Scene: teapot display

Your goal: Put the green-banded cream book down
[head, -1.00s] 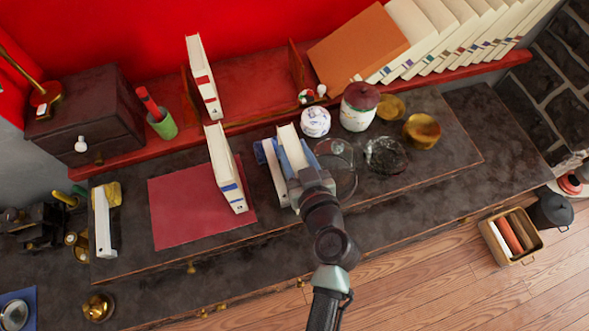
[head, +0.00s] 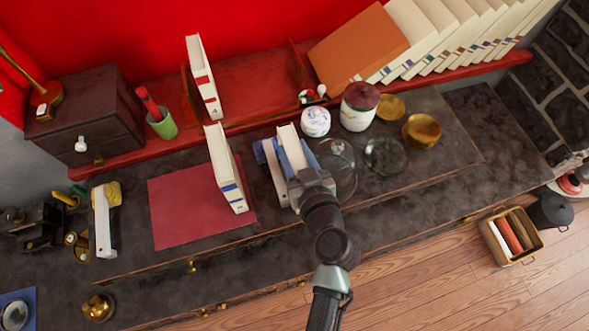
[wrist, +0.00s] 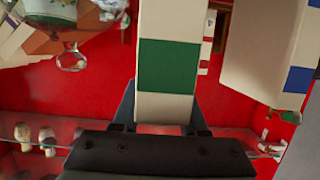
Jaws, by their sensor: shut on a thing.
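The green-banded cream book (wrist: 167,25) stands between the two fingers of my gripper (wrist: 163,118) in the wrist view, its green band (wrist: 168,66) facing the camera. In the head view its cream top (head: 288,137) shows just beyond my gripper (head: 301,178), over the dark desk (head: 405,187). My gripper is shut on it. The gripper and wrist hide its lower part, so I cannot tell whether it touches the desk.
Another cream book (head: 273,172) stands close on the left. A blue-banded book (head: 225,170) stands on the red mat (head: 180,205). Glassware (head: 338,165), a white pot (head: 316,122) and a lidded jar (head: 359,108) stand close on the right. The front right desk is clear.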

